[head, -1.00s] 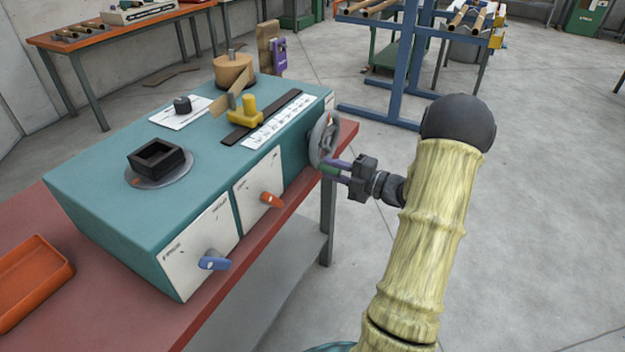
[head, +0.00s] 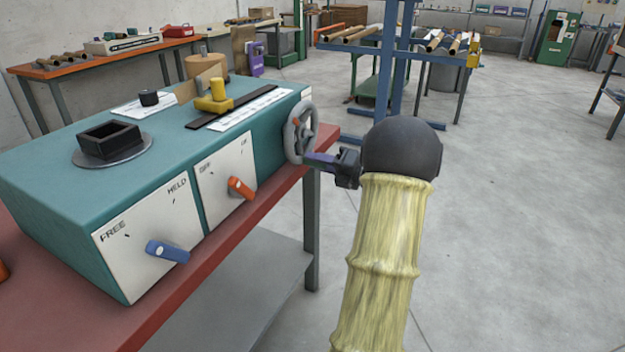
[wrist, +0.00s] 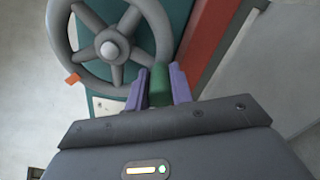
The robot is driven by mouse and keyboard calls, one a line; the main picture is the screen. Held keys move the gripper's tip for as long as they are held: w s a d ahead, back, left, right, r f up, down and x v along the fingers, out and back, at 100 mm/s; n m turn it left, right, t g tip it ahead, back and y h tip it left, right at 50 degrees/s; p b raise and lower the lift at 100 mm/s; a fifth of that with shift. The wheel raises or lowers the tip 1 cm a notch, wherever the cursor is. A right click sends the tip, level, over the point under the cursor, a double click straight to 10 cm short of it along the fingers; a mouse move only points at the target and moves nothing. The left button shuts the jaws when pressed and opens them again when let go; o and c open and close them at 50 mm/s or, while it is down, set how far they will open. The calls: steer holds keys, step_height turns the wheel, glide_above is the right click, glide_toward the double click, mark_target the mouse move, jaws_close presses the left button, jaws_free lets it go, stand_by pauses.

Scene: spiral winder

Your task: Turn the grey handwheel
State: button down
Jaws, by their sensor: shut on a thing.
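The grey handwheel (head: 288,137) stands upright on the right end of the teal winder box (head: 230,175). In the wrist view the spoked handwheel (wrist: 112,49) fills the upper left, with a small orange mark (wrist: 72,77) at its rim. My gripper (head: 314,160) is at the lower right of the wheel. In the wrist view its purple fingers (wrist: 157,82) are shut on a green handle (wrist: 159,92) beside the rim. The handle's joint with the wheel is hidden.
A blue lever (head: 167,251) and an orange lever (head: 240,188) stick out of the box's white front panels. A yellow piece (head: 214,98) and a black square socket (head: 108,140) are on top.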

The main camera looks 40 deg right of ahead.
steer(key=shift+w+d+f+n+b, duration=0.2)
steer(key=shift+d+n+b, duration=0.3)
steer(key=shift+n+b, duration=0.6)
steer(key=shift+r, duration=0.1)
steer(key=c, duration=1.2)
jaws_free()
steer(key=shift+c, duration=0.2)
steer(key=shift+d, duration=0.1)
steer(key=p+v, duration=0.2)
steer(key=v, duration=1.5)
steer(key=shift+s+p, duration=0.15)
steer(key=shift+p, duration=0.2)
